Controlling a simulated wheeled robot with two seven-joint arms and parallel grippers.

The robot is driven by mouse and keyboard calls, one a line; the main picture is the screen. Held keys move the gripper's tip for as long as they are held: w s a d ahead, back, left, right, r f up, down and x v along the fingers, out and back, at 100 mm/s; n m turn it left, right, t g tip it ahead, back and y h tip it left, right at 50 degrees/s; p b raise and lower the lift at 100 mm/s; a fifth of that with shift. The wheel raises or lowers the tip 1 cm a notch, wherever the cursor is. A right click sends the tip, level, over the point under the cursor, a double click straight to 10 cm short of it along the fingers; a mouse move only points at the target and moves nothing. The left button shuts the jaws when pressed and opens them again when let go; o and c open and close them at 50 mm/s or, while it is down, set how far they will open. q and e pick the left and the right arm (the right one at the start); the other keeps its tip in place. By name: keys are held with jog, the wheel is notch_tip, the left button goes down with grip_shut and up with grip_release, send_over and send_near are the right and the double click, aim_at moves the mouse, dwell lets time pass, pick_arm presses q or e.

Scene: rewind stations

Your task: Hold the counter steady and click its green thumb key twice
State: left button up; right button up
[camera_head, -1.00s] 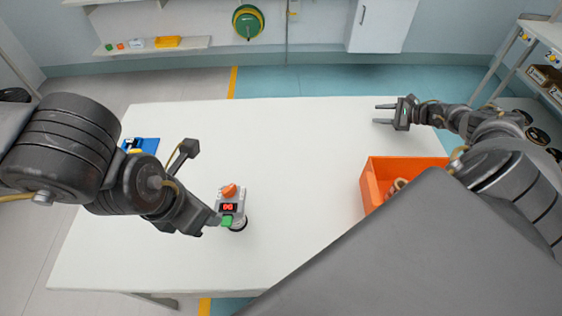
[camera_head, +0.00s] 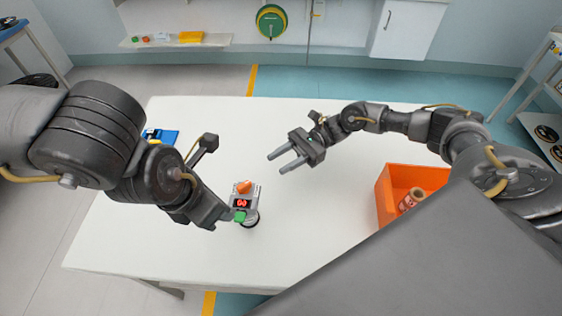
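The counter (camera_head: 248,203) is a small light grey box with a red lit display, left of the middle of the white table. An orange knob (camera_head: 244,187) is on its far end and the green thumb key (camera_head: 240,216) on its near end. The display seems to read 00. A dark round base shows under it. My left gripper (camera_head: 226,212) is at the counter's left side, close to the green key. Its fingertips are mostly hidden, so its grip is unclear. My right gripper (camera_head: 281,160) is open and empty, beyond and right of the counter, fingers pointing left.
An orange bin (camera_head: 385,197) with a brownish roll (camera_head: 411,199) inside stands at the table's right. A blue item (camera_head: 163,137) lies at the far left, partly behind my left arm. The white table (camera_head: 310,235) is clear around the counter.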

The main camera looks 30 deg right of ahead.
aim_at(251, 182)
jog(key=shift+g, duration=0.5)
jog(key=s+a, duration=0.1)
jog(key=a, duration=0.7)
jog(key=s+a, duration=0.1)
jog(key=a, duration=0.2)
jog(key=shift+s+a+r, duration=0.35)
jog(key=shift+a, duration=0.05)
grip_shut()
pick_arm(q)
grip_shut()
dwell(0.7)
